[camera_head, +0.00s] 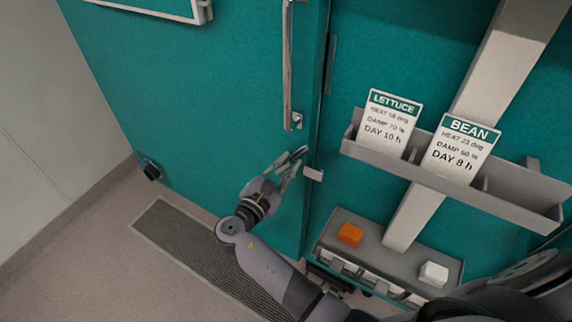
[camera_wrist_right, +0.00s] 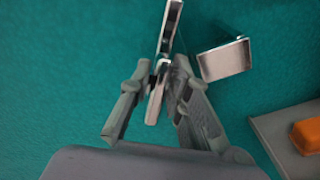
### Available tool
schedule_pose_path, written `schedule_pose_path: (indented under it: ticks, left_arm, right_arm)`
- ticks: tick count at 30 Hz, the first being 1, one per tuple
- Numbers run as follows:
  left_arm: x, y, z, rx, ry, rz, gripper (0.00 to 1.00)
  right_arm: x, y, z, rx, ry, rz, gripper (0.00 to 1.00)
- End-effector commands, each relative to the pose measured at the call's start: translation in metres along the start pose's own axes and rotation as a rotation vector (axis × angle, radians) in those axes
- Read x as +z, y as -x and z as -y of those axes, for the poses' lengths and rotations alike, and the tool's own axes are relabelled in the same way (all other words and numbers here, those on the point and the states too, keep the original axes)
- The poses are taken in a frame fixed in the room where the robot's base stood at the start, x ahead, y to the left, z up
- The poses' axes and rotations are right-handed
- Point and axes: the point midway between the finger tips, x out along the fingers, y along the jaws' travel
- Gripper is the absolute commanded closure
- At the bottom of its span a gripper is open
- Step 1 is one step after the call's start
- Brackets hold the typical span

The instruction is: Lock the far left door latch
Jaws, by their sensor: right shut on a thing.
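The teal door (camera_head: 190,100) on the left appears shut. Its latch is a narrow metal lever (camera_wrist_right: 156,102) low on the door, near the edge. A bracket-like metal catch (camera_head: 313,174) sits just right of it, and it also shows in the right wrist view (camera_wrist_right: 225,60). My right gripper (camera_head: 292,163) is at the latch, its fingers shut on the lever. In the right wrist view the gripper (camera_wrist_right: 160,72) has the lever between its fingers. The lever's upper part (camera_wrist_right: 172,28) points upward, apart from the catch. My left gripper is out of view.
A long vertical handle (camera_head: 287,65) is above the latch. Right of the door, a grey rack (camera_head: 500,200) holds LETTUCE and BEAN cards. Below is a grey box (camera_head: 380,261) with an orange block (camera_head: 350,234) and a white block (camera_head: 433,274). A floor grate (camera_head: 185,245) lies below the door.

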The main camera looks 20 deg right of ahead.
Motion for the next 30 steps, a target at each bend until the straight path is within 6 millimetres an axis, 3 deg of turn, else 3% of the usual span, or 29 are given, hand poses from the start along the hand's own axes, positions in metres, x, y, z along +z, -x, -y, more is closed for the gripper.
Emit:
schedule_pose_path:
  ticks: [3, 4, 11, 24, 30]
  left_arm:
    - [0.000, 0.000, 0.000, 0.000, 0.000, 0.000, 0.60]
    - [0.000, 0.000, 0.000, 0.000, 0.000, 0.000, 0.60]
    - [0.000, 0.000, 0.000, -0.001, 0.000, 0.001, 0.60]
    - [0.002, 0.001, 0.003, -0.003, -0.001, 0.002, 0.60]
    - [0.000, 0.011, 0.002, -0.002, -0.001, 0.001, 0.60]
  right_arm:
    - [0.001, -0.001, -0.002, 0.002, -0.002, 0.003, 1.00]
    - [0.001, -0.001, -0.002, 0.002, -0.002, 0.003, 0.81]
    - [0.001, 0.000, -0.001, 0.001, 0.000, 0.002, 0.67]
    - [0.001, 0.000, -0.001, 0.000, 0.009, 0.000, 0.67]
    - [0.002, 0.000, -0.004, 0.001, 0.134, 0.000, 0.67]
